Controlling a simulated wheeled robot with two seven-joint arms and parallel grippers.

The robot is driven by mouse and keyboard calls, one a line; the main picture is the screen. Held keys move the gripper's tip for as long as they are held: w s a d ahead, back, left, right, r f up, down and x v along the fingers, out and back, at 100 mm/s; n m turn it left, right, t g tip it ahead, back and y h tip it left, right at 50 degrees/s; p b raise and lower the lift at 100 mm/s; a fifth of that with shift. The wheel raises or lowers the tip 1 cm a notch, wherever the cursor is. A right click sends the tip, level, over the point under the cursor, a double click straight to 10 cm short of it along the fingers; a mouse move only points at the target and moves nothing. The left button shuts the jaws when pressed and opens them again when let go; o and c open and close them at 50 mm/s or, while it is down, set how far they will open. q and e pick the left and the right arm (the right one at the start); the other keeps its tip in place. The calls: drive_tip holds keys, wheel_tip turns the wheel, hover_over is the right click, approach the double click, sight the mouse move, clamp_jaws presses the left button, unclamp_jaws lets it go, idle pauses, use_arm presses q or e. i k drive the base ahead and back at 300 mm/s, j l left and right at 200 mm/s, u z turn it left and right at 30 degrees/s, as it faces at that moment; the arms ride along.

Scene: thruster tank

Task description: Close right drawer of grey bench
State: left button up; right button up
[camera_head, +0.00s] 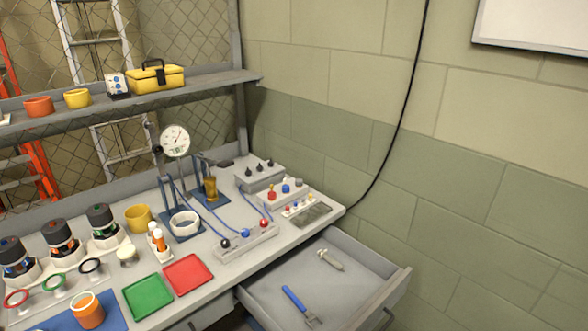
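The grey bench (225,262) runs from the lower left to the middle of the head view. Its right drawer (360,309) is pulled open and juts out toward the lower right. Inside the drawer lie a blue-handled tool (295,298) and a small pale grey tool (331,260), apart from each other. A handle shows partly on the drawer's front at the lower right edge of the picture. Neither my left nor my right gripper is in view.
The bench top holds a red tray (188,275), a green tray (148,297), a dial gauge (175,141) and control boxes (259,176). A shelf above carries a yellow toolbox (155,78). A tiled wall (480,180) stands behind, with a black cable (403,115) hanging down it.

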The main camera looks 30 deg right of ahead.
sight(358, 298)
drive_tip(key=z, duration=1.4)
drive_tip(key=k+l+u, duration=0.1)
drive_tip(key=k+l, duration=0.05)
drive_tip(key=l, duration=0.05)
